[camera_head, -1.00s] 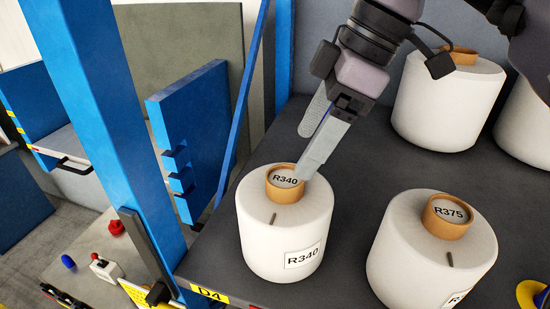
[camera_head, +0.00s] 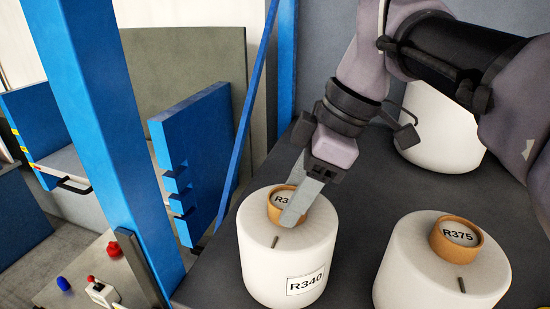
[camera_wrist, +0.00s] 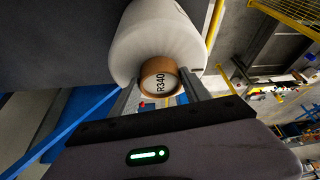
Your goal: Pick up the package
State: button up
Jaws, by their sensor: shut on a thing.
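A white yarn bobbin labelled R340 (camera_head: 285,262) stands upright on the dark shelf, with a brown core tube (camera_head: 275,212) at its top. It also shows in the wrist view (camera_wrist: 150,35), with its brown core (camera_wrist: 158,92) between the two fingers. My gripper (camera_head: 288,208) reaches down over the top of this bobbin, shut on the core. One finger hides part of the label on the core in the head view. The bobbin appears to rest on the shelf; its underside is out of view.
A second bobbin labelled R375 (camera_head: 440,270) stands close to the right. Another white bobbin (camera_head: 440,130) stands behind, partly hidden by my arm. A blue post (camera_head: 110,130) and a blue notched panel (camera_head: 195,155) stand at the left. The dark shelf (camera_head: 355,215) is bare between the bobbins.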

grip_shut()
jog(key=shift+a, duration=0.1)
notch_tip(320, 180, up, 10)
jog(key=p, duration=0.3)
